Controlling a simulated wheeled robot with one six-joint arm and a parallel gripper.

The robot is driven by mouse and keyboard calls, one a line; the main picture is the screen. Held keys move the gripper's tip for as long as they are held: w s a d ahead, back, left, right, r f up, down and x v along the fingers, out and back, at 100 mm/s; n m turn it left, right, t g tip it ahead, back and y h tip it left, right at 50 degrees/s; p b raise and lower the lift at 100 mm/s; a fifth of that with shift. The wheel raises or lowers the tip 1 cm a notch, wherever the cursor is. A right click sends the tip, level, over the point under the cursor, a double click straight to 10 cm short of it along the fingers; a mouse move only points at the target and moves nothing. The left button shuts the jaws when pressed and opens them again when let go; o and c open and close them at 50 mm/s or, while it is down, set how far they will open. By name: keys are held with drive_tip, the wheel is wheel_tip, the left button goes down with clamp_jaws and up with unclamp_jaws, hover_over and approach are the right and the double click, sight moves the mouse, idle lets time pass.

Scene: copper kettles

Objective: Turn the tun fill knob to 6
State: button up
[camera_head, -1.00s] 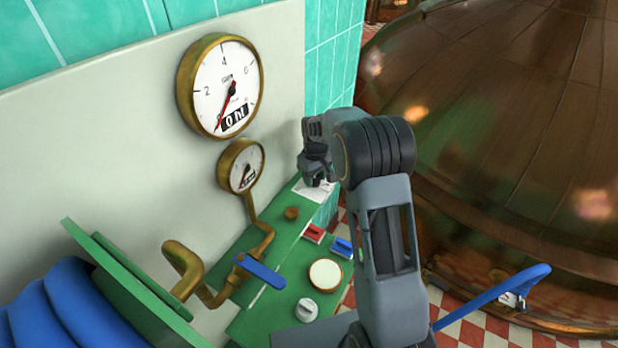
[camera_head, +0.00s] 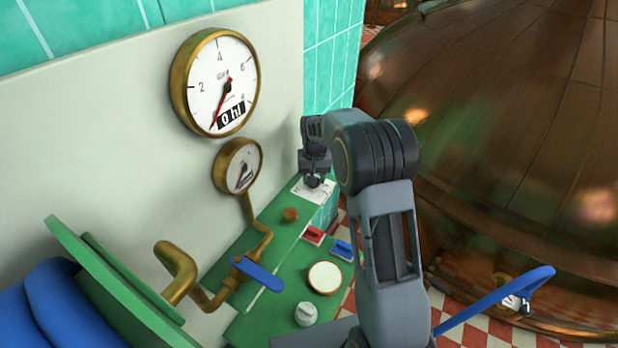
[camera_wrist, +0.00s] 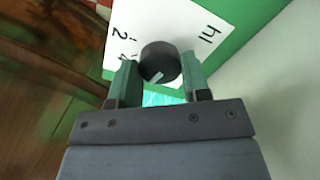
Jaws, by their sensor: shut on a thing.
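The fill knob (camera_wrist: 158,54) is a dark round knob with a pale pointer line, set on a white scale plate (camera_wrist: 205,52) marked "hl", 2 and 4. My gripper (camera_wrist: 158,70) is shut on the knob, one finger on each side. The pointer line slants toward the lower left in the wrist view, and no 6 is clear there. In the head view my gripper (camera_head: 314,170) is down at the white plate (camera_head: 318,190), hiding the knob. The large brass gauge (camera_head: 214,85) shows "0 hl", its red needle pointing to the lower left.
A smaller gauge (camera_head: 238,166) and brass pipe (camera_head: 258,235) with a blue lever (camera_head: 258,275) stand left of my arm. The green panel (camera_head: 265,318) bears red (camera_head: 313,235) and blue (camera_head: 342,250) switches and a white knob (camera_head: 305,313). A copper kettle (camera_head: 510,140) fills the right.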

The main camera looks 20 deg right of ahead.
idle(0.4)
drive_tip(key=o, duration=0.7)
drive_tip(key=shift+a, duration=0.15)
drive_tip(key=shift+o, duration=1.2)
drive_tip(key=shift+s+r, duration=0.1)
drive_tip(key=shift+r, duration=0.5)
wheel_tip(320, 180, up, 13)
drive_tip(key=b, duration=0.1)
drive_tip(key=shift+a, duration=0.15)
